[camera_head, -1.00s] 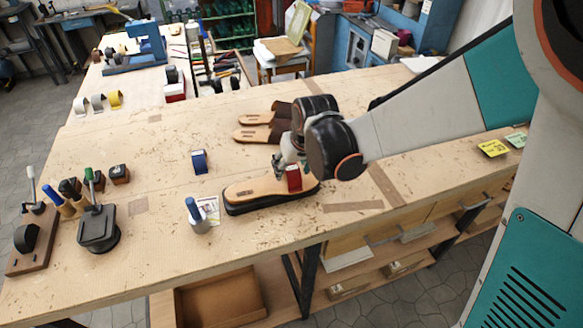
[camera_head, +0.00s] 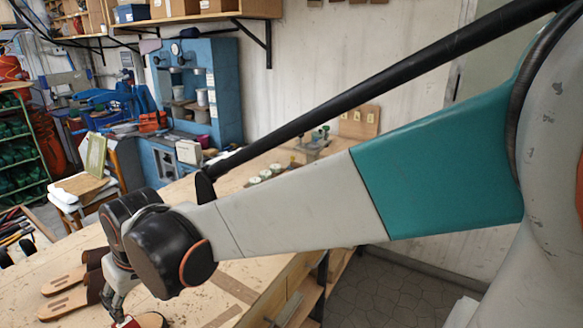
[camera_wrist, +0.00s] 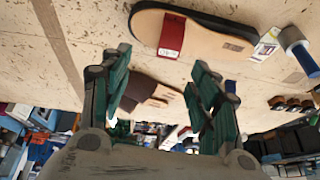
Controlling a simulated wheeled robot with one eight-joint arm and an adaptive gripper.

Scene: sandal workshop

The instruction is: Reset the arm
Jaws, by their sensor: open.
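My gripper (camera_wrist: 162,78) is open and empty in the wrist view, its two green fingers spread apart. A tan sandal sole with a red strap (camera_wrist: 172,34) lies on the workbench (camera_wrist: 30,60) beyond the fingertips, apart from them. A pair of brown-strapped sandals (camera_wrist: 150,92) shows between the fingers. In the head view my arm crosses the picture and its wrist is at lower left. The brown-strapped sandals (camera_head: 68,280) are left of it. The red-strapped sandal (camera_head: 152,320) is mostly cut off by the bottom edge.
A blue machine cabinet (camera_head: 212,95) and a wooden chair (camera_head: 85,185) stand behind the bench. Several round pale items (camera_head: 265,175) lie on the bench's far part.

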